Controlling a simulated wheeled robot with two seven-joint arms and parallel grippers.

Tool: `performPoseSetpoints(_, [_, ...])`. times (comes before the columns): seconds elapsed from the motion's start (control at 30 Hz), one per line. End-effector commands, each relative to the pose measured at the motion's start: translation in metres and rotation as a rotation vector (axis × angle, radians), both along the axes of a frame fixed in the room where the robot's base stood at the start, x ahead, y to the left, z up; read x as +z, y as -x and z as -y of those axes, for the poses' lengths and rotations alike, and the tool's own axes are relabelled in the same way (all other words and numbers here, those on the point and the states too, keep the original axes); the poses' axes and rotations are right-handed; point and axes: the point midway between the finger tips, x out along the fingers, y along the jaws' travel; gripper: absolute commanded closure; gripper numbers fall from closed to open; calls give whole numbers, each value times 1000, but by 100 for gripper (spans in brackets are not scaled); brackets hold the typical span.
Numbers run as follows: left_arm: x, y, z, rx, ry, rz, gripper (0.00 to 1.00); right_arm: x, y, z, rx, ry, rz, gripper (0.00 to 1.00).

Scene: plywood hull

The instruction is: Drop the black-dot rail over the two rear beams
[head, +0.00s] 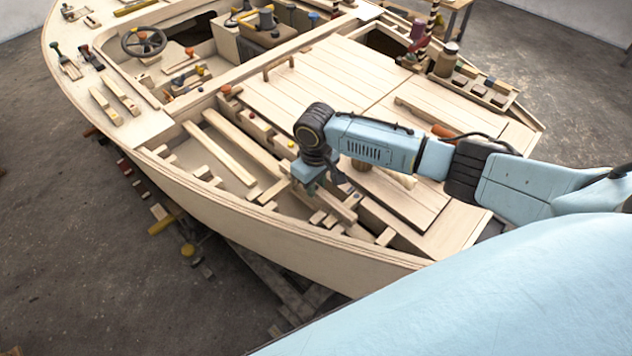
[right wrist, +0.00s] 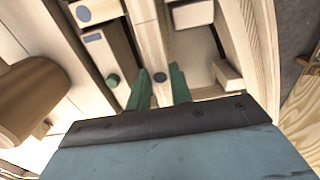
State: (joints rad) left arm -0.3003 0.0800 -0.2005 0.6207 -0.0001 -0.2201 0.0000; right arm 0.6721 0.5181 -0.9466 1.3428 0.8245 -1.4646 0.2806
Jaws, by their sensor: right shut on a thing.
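My right gripper (head: 312,190) is down inside the open rear bay of the plywood hull. In the right wrist view its two green fingers (right wrist: 160,90) are shut on a light wooden rail (right wrist: 152,48) that runs away between them. In the head view the rail (head: 338,208) shows just right of the fingers, low among short beams. My left gripper is not in view.
Two long loose planks (head: 215,153) lie left of the gripper. The hull's side wall (head: 250,232) curves in front. Slatted deck panels (head: 320,85) lie behind. A brown round thing (right wrist: 35,95) stands farther left.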

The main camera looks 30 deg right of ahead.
Motion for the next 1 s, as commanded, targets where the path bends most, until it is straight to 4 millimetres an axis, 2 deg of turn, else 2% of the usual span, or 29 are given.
performPoseSetpoints(1.0, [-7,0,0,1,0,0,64,-15,0,0,-1,0,-1,100])
